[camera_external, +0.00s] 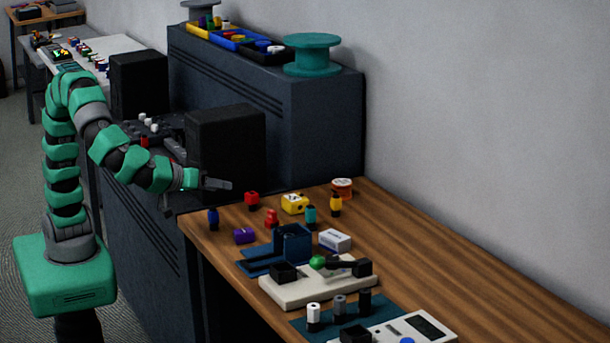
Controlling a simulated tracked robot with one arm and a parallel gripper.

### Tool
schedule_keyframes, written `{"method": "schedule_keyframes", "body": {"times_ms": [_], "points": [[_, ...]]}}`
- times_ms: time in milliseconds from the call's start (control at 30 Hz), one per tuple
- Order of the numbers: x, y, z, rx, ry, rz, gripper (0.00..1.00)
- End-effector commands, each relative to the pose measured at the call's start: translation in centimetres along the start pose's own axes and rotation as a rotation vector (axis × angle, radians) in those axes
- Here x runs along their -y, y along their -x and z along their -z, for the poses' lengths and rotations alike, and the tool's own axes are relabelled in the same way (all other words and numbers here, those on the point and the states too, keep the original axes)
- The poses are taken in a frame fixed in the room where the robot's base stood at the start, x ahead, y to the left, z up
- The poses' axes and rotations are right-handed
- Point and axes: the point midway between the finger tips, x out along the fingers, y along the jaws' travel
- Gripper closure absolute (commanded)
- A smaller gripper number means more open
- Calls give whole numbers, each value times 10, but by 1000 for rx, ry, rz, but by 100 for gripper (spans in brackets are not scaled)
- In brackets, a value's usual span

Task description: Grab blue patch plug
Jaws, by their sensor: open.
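A small blue plug (213,220) with a dark top stands upright near the left corner of the wooden table. I take it to be the blue patch plug. My gripper (222,185) is above and slightly right of it in the picture, pointing right, with its dark fingers apart from the plug. The gripper is open and nothing shows between its fingers, though they are small and dark here.
Close by on the table (470,267) are a purple piece (243,236), a red piece (252,199), another red piece (271,218) and a yellow block (295,204). A dark blue holder (291,241) stands nearer the camera. A black box (225,150) is behind my gripper. The table's right side is clear.

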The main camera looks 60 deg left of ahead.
Motion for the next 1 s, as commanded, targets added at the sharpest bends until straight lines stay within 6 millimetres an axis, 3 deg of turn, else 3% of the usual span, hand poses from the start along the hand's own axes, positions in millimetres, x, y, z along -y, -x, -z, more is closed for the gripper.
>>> {"method": "schedule_keyframes", "body": {"times_ms": [33,133,300,433,1000], "points": [[16,9,-25,1,-55,39,49],[48,24,-52,-11,-148,122,49],[83,43,-74,-33,-251,211,49],[93,45,-76,-43,-276,236,49],[109,-22,-71,-44,-276,237,49]]}}
